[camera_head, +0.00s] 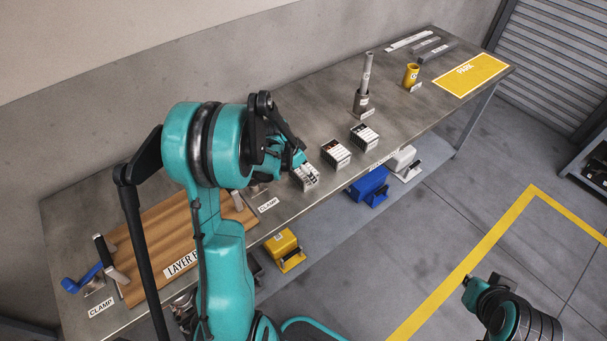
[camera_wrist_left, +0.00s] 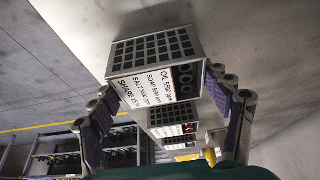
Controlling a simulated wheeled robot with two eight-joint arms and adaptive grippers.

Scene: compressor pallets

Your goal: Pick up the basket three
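Three small grey baskets with printed labels stand in a row on the bench: the nearest basket (camera_head: 305,178), the middle basket (camera_head: 337,153) and the far basket (camera_head: 364,136). Which one is basket three is not readable. My left gripper (camera_head: 290,152) is over the nearest basket and partly hides it. In the left wrist view this gridded basket (camera_wrist_left: 155,50), labelled oil, soap, salt and share, lies between the spread fingers of my left gripper (camera_wrist_left: 163,85). I cannot tell whether they touch it. My right gripper (camera_head: 476,284) is low at the right, off the bench; its fingers are unclear.
A metal holder with an upright rod (camera_head: 363,95) and a yellow cup (camera_head: 411,76) stand farther along the bench (camera_head: 310,105). A yellow park mat (camera_head: 470,73) is at the far end. A wooden board (camera_head: 155,235) lies near left. Blue (camera_head: 368,186) and yellow (camera_head: 284,247) items sit below.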

